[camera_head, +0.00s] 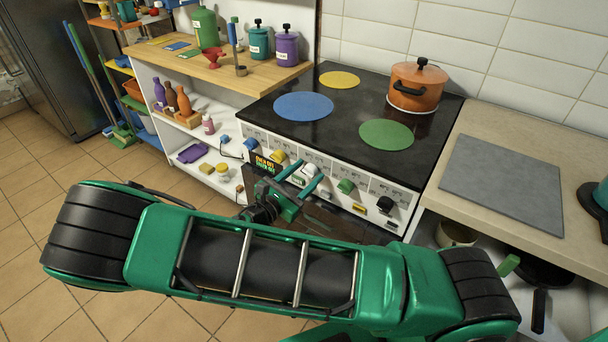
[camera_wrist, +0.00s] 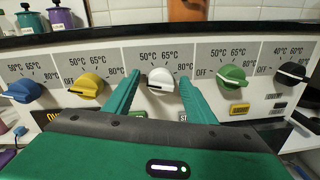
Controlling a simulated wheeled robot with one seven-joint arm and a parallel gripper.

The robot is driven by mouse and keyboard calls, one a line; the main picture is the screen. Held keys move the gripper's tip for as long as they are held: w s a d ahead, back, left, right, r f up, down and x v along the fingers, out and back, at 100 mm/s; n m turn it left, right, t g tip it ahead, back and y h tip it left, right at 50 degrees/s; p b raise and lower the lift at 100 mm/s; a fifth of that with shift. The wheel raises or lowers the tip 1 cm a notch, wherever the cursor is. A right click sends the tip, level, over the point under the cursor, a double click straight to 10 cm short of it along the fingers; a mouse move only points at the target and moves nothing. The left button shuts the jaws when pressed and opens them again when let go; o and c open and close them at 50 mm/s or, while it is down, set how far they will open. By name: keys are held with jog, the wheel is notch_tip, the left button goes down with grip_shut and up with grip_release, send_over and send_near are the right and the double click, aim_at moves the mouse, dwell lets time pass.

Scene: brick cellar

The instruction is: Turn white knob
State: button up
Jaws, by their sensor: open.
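The white knob (camera_wrist: 161,81) is the middle one in the row on the stove's front panel. Its pointer bar lies roughly level in the wrist view, and the dial print around it reads 50, 65 and 80 °C. My gripper (camera_wrist: 160,77) is open, with one green finger on each side of the knob in that view. I see a gap on both sides, and cannot tell how far the fingertips reach along the knob. In the head view my gripper (camera_head: 312,170) is at the panel, and the white knob (camera_head: 311,168) shows between its fingers.
Beside the white knob are a yellow knob (camera_wrist: 87,85) and a blue knob (camera_wrist: 22,90) on the left, a green knob (camera_wrist: 232,78) and a black knob (camera_wrist: 292,73) on the right. An orange pot (camera_head: 415,88) stands on the stove top (camera_head: 335,113).

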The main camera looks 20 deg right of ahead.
jog(key=c, duration=1)
jog(key=shift+c, duration=0.2)
jog(key=shift+m, duration=0.3)
jog(key=m, duration=0.8)
jog(key=shift+s+m, duration=0.1)
jog(key=shift+m, duration=0.3)
jog(key=o, duration=1)
jog(key=shift+d, duration=0.1)
jog(key=shift+o, duration=0.2)
jog(key=shift+s, duration=0.1)
